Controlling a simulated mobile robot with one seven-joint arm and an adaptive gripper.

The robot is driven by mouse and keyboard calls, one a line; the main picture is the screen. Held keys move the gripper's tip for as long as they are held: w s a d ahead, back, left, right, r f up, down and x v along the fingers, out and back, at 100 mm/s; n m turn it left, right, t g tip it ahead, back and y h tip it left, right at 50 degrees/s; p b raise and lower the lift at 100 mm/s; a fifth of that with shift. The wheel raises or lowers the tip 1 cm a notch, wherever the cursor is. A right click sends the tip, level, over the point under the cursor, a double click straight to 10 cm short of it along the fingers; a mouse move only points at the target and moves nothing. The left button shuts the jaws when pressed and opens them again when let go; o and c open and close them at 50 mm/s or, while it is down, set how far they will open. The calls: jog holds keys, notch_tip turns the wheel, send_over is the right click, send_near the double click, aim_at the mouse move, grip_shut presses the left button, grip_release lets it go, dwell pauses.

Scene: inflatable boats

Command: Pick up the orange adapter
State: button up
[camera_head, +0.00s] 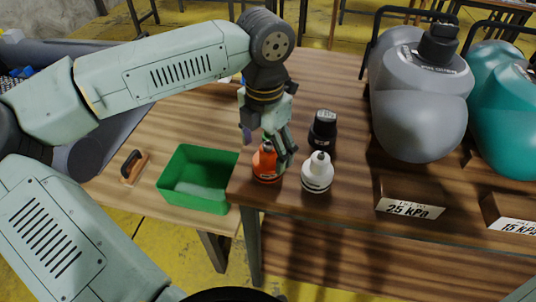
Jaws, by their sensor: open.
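The orange adapter (267,166) stands on the brown wooden table, near its front left corner. My gripper (270,145) points down right over it, with its fingers at the adapter's top. The fingers are open and hide part of the adapter's upper end. I cannot tell whether they touch it.
A white adapter (317,175) and a black adapter (323,132) stand close on the right. A green bin (190,197) and a brown-handled brush (133,167) lie on the lower table at left. Grey (420,110) and teal (508,120) inflatable pieces fill the right side.

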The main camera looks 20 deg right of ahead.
aim_at(268, 163)
jog(key=shift+s+d+f+p, duration=0.15)
jog(key=shift+f+p, duration=0.2)
jog(key=shift+f, duration=0.8)
jog(key=shift+d+f+p, duration=0.15)
jog(key=shift+f+p, duration=0.15)
jog(key=shift+f, duration=0.85)
jog(key=c, duration=1.3)
